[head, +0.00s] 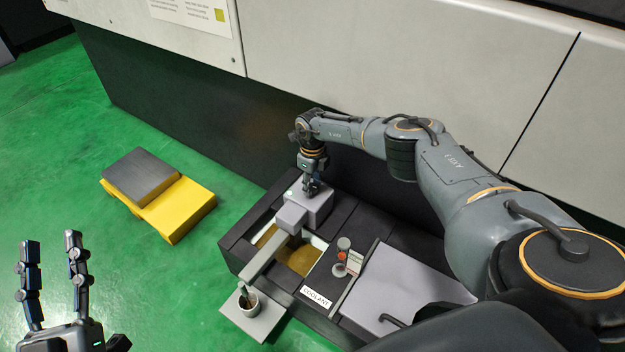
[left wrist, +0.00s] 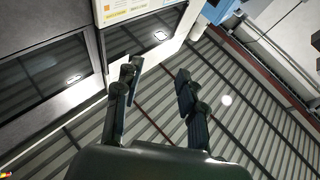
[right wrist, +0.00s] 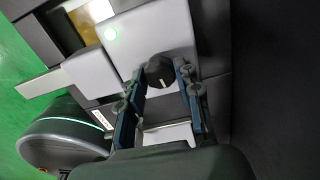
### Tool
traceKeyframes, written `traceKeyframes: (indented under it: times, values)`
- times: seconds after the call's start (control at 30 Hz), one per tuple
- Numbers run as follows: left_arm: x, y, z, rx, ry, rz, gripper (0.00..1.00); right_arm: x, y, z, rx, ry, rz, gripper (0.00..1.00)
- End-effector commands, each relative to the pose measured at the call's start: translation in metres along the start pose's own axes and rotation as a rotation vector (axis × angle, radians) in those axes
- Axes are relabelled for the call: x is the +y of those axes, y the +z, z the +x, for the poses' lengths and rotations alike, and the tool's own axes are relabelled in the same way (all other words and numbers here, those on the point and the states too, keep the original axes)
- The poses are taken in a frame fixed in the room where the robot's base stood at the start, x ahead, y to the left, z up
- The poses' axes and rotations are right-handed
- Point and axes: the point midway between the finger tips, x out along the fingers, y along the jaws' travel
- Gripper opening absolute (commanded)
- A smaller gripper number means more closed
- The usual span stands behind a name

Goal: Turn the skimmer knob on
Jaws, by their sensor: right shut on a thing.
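The skimmer is a light grey housing (head: 318,207) on the dark coolant tank, with an arm (head: 268,258) reaching out over the tank. In the right wrist view, a black knob (right wrist: 159,70) with a white mark stands on the grey housing (right wrist: 182,30). A small green light (right wrist: 111,33) glows on that housing. My right gripper (head: 311,188) is down at the housing, with its fingers shut on the sides of the knob. The knob is hidden in the head view. My left gripper (head: 55,255) is open and empty, off to the left.
The tank holds brownish liquid (head: 296,257) and has a COOLANT label (head: 317,296). A small cup (head: 247,302) stands on a plate beside it. A yellow block with a grey top (head: 180,212) is on the green floor. A large machine wall rises behind.

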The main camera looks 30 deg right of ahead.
Motion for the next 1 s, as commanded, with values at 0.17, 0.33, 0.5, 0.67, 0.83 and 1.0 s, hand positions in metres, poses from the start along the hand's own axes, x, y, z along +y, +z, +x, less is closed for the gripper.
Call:
traceKeyframes:
  times: [0.17, 0.33, 0.5, 0.67, 0.83, 1.0]
  values:
    - [-0.004, 0.024, -0.002, -0.142, -0.007, 0.005, 0.4, 0.001, 0.0, -0.001, 0.0, 0.001, 0.087, 0.02]
    - [-0.005, 0.037, -0.006, -0.217, -0.011, 0.008, 0.4, 0.001, 0.001, -0.001, -0.001, 0.001, 0.137, 0.02]
    - [-0.006, 0.043, -0.007, -0.248, -0.013, 0.009, 0.4, 0.001, 0.001, 0.0, -0.002, 0.001, 0.157, 0.02]
    - [-0.006, 0.044, -0.008, -0.254, -0.013, 0.009, 0.4, 0.001, 0.001, 0.0, -0.002, 0.001, 0.162, 0.02]
    - [-0.006, 0.044, -0.008, -0.254, -0.013, 0.009, 0.4, 0.0, 0.001, 0.0, -0.003, 0.001, 0.162, 0.02]
    - [-0.006, 0.044, -0.008, -0.253, -0.014, 0.009, 0.4, 0.0, 0.001, 0.0, -0.003, 0.001, 0.161, 0.56]
